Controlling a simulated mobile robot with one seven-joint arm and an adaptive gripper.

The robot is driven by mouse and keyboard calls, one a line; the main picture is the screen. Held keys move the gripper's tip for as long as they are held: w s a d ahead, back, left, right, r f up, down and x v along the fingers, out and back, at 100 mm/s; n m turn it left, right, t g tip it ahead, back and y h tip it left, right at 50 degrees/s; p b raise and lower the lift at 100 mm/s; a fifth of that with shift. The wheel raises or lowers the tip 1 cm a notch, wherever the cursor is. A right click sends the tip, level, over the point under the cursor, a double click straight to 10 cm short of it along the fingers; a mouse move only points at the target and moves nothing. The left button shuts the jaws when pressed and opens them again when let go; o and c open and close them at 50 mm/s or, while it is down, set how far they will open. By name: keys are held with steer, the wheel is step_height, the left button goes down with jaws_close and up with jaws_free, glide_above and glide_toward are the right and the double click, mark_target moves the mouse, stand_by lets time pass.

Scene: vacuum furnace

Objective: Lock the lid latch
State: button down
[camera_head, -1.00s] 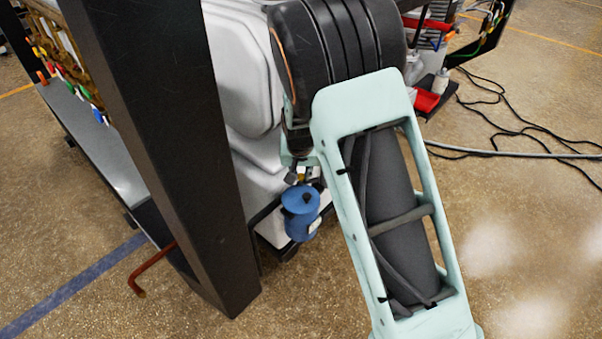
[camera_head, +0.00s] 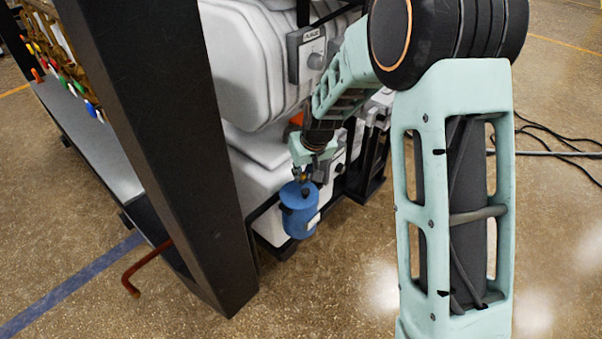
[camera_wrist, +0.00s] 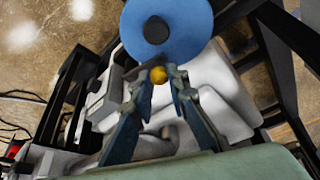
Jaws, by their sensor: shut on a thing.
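A blue canister (camera_head: 300,222) with a round blue lid (camera_head: 297,190) sits at the lower front of the white furnace. The lid also shows in the wrist view (camera_wrist: 185,22), with a dark round centre. My gripper (camera_head: 308,176) is just above and behind the lid. The latch's other parts are too small or hidden to make out.
The white furnace body (camera_head: 240,60) with a grey control box (camera_head: 312,52) stands behind the canister. A thick black post (camera_head: 165,140) rises close on the left. A red bent bar (camera_head: 145,270) juts out beyond it. Cables (camera_head: 560,150) lie on the floor at right.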

steer(key=shift+s+d+n+g+y, duration=0.25)
steer(key=shift+d+n+g+y, duration=0.1)
steer(key=shift+n, duration=0.65)
steer(key=c, duration=1.8)
jaws_free()
steer(key=shift+c, duration=0.2)
steer(key=v, duration=1.2)
steer(key=shift+s, duration=0.15)
